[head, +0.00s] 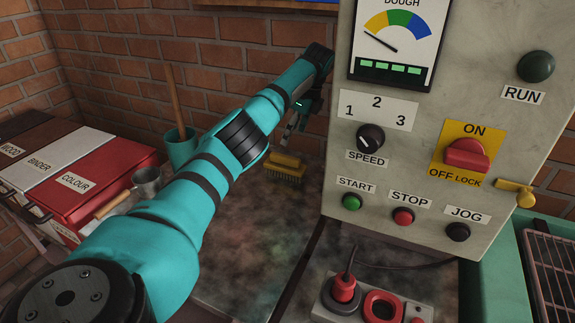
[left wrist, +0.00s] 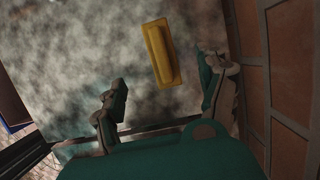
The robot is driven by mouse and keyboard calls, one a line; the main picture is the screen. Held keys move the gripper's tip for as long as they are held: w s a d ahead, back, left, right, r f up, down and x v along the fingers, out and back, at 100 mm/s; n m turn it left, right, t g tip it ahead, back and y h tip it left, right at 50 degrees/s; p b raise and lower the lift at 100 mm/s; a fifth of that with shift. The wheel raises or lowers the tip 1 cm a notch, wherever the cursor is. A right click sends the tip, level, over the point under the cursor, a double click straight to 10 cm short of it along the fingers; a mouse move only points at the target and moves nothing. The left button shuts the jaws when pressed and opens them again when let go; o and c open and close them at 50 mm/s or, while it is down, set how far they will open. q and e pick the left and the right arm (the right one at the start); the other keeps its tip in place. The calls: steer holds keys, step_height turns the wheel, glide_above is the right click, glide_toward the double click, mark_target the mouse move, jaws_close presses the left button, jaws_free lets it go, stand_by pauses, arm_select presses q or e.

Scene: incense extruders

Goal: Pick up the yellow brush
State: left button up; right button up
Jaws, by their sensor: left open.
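The yellow brush (head: 285,167) lies on the dusty, stained worktop near the brick wall, bristles down. In the left wrist view the brush (left wrist: 161,53) shows from above as a long yellow block, ahead of the gap between my fingers and closer to the right finger. My left gripper (head: 293,122) hangs above the brush in the head view, partly hidden by my arm. In the left wrist view my left gripper (left wrist: 162,92) has its two fingers spread apart with nothing between them. My right gripper is not in view.
The machine panel (head: 390,235) with dial, switches and buttons stands right of the brush. The brick wall (left wrist: 290,80) is close to the right finger.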

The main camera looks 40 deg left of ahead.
mark_target(282, 165)
arm_select(q)
steer(key=x, duration=0.8)
steer(key=shift+a+f, duration=0.1)
steer(key=shift+f, duration=0.2)
steer(key=shift+x, duration=2.7)
steer(key=c, duration=1.4)
steer(key=shift+o, duration=0.2)
steer(key=shift+w+r, duration=0.1)
